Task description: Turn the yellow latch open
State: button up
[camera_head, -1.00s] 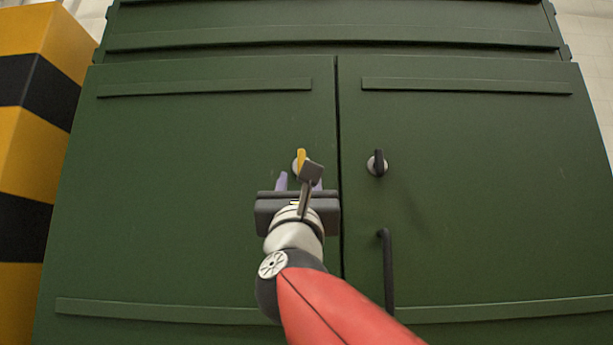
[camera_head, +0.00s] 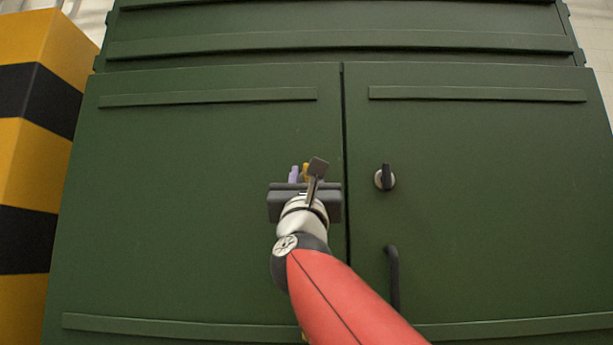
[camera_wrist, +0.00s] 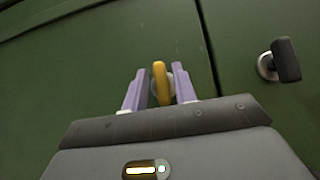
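The yellow latch (camera_wrist: 161,84) is an upright yellow handle on a round pale base, on the left green door (camera_head: 200,150) near the seam. In the head view the latch (camera_head: 306,170) is mostly hidden behind my gripper. My gripper (camera_wrist: 159,85) has two purple fingers, one on each side of the latch. The fingers are apart, with a small gap visible on the left of the latch; I cannot tell whether the right finger touches it.
A black latch (camera_head: 385,178) on a round base sits on the right green door (camera_head: 480,200), with a black bar handle (camera_head: 393,275) below it. A yellow-and-black striped block (camera_head: 35,100) stands at the left. The door faces are otherwise largely flat.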

grip_shut()
